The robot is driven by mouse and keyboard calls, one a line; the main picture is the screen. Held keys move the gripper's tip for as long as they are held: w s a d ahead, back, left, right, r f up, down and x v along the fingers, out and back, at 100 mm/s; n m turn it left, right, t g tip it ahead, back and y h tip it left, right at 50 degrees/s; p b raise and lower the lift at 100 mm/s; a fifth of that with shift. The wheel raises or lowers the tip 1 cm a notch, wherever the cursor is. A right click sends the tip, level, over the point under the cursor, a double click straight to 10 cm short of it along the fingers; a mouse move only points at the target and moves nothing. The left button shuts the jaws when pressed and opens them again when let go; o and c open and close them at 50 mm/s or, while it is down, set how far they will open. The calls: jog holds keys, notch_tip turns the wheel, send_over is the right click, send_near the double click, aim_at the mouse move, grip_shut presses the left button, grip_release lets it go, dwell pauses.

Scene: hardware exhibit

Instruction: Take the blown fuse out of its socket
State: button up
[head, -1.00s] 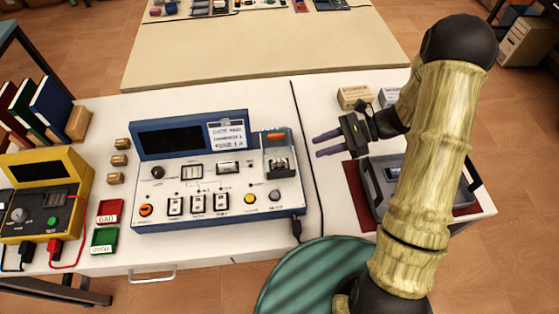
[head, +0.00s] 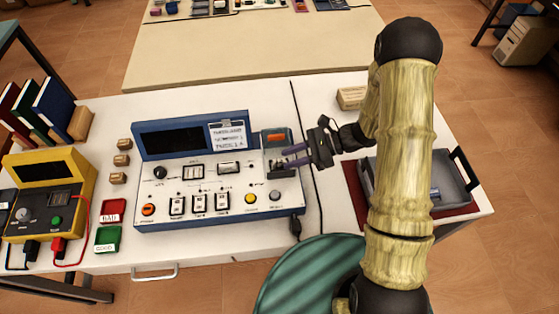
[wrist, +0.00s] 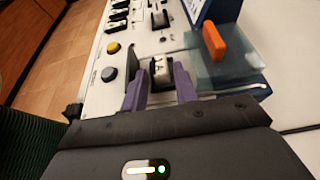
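The fuse socket (wrist: 160,80) is at the right end of the blue-edged control panel (head: 165,214). A pale fuse (wrist: 161,68) appears to sit in it, seen between my fingertips in the wrist view. A clear cover with an orange strip (wrist: 213,41) stands beside the socket; it also shows in the head view (head: 275,137). My gripper (head: 288,160) reaches in from the right at the socket. Its purple fingers are apart, one on each side of the fuse (wrist: 160,88). Contact cannot be told. In the head view my fingers partly hide the socket.
A red BAD tray (head: 112,211) and a green GOOD tray (head: 106,240) lie left of the panel, beside a yellow tester (head: 48,169). A grey tray (head: 460,195) stands on a red mat at the right. A black cable (head: 308,150) runs right of the panel.

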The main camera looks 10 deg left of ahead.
aim_at(279, 163)
jog(key=shift+x, duration=1.1)
grip_shut()
